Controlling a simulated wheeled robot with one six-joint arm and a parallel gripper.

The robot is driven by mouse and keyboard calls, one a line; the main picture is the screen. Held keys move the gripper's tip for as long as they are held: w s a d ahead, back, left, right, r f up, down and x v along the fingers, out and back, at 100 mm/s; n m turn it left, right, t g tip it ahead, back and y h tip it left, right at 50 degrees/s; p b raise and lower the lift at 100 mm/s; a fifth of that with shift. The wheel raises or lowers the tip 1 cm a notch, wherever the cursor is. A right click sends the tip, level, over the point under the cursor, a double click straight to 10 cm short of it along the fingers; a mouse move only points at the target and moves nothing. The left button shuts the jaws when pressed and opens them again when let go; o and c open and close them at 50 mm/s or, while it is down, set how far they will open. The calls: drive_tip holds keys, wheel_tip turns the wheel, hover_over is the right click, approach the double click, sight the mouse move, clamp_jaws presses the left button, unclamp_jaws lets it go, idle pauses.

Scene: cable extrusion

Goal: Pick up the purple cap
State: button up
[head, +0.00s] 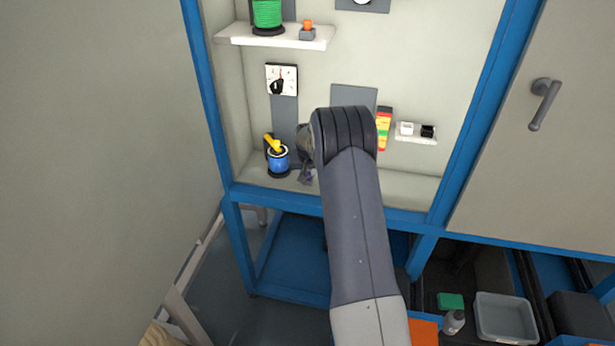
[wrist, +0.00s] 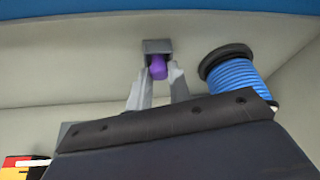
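The purple cap (wrist: 158,68) shows in the wrist view at the end of a small grey holder (wrist: 157,46). My gripper (wrist: 159,75) is open, with its two grey fingers on either side of the cap. A gap shows between the cap and each fingertip, so it does not look gripped. In the head view my gripper (head: 306,177) is low in the cabinet, partly hidden by my arm. Only a small purple patch of the cap (head: 309,175) shows there.
A blue spool (head: 278,161) with a yellow piece (head: 272,144) above it stands close left of my gripper in the head view. A dial (head: 282,79) is on the back wall. A small shelf (head: 417,139) with white and black switches is to the right.

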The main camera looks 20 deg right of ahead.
clamp_jaws()
wheel_tip(320, 180, up, 10)
drive_tip(key=b, duration=0.1)
idle(0.4)
